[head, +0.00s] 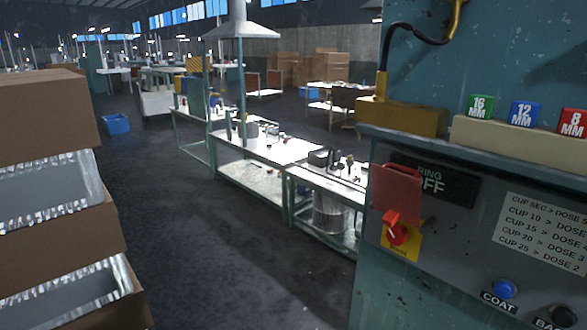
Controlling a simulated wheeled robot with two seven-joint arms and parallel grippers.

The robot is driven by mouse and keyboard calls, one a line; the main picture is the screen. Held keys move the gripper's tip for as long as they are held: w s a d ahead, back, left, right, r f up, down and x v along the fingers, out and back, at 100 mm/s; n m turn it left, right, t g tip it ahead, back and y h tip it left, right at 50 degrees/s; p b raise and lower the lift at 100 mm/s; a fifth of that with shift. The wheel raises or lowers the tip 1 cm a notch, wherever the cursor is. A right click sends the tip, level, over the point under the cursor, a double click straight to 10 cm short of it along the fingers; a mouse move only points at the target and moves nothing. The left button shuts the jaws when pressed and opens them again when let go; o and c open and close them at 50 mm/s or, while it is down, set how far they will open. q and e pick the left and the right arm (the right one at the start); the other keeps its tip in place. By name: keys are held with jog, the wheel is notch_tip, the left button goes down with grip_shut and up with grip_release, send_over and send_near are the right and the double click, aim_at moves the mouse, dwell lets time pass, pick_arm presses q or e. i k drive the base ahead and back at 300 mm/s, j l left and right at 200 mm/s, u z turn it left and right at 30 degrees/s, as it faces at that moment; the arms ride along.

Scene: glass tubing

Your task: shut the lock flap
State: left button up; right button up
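A red flap (396,192) shows on the front of the teal machine cabinet at the right. It is a flat plate that sits above a red rotary switch (397,234) on a yellow plate (411,246). The switch is uncovered, with a small white mark on its knob. The flap overlaps the left part of a dark sign (455,187) that reads "RING OFF", partly hidden. Neither of my grippers is in view.
Below right are a blue "COAT" button (504,289) and a dark button (562,317). Coloured blocks marked 16, 12 and 8 MM (521,114) stand on the ledge. Stacked brown boxes (45,115) fill the left. Dark open floor (200,250) lies between.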

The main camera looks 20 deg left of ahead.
aim_at(401, 193)
jog(key=i+j+u, duration=0.3)
jog(key=u, duration=0.15)
jog(key=i+j+u, duration=0.2)
jog(key=i+u, duration=0.2)
jog(key=i+j+u, duration=0.1)
jog(key=i+u, duration=0.35)
jog(key=i+z, duration=0.35)
jog(key=i+j+z, duration=0.2)
jog(key=i+z, duration=0.3)
jog(key=z, duration=0.3)
jog(key=i+j+z, duration=0.1)
jog(key=z, duration=0.4)
jog(key=i+j+z, duration=0.1)
jog(key=z, duration=0.35)
jog(key=i+j+z, duration=0.1)
jog(key=z, duration=0.35)
jog(key=i+j+z, duration=0.1)
jog(key=z, duration=0.35)
jog(key=j+z, duration=0.25)
jog(key=z, duration=0.25)
jog(key=j+z, duration=0.25)
jog(key=z, duration=0.2)
jog(key=j+z, duration=0.2)
jog(key=z, duration=0.3)
jog(key=j+z, duration=0.8)
jog(key=k, duration=0.05)
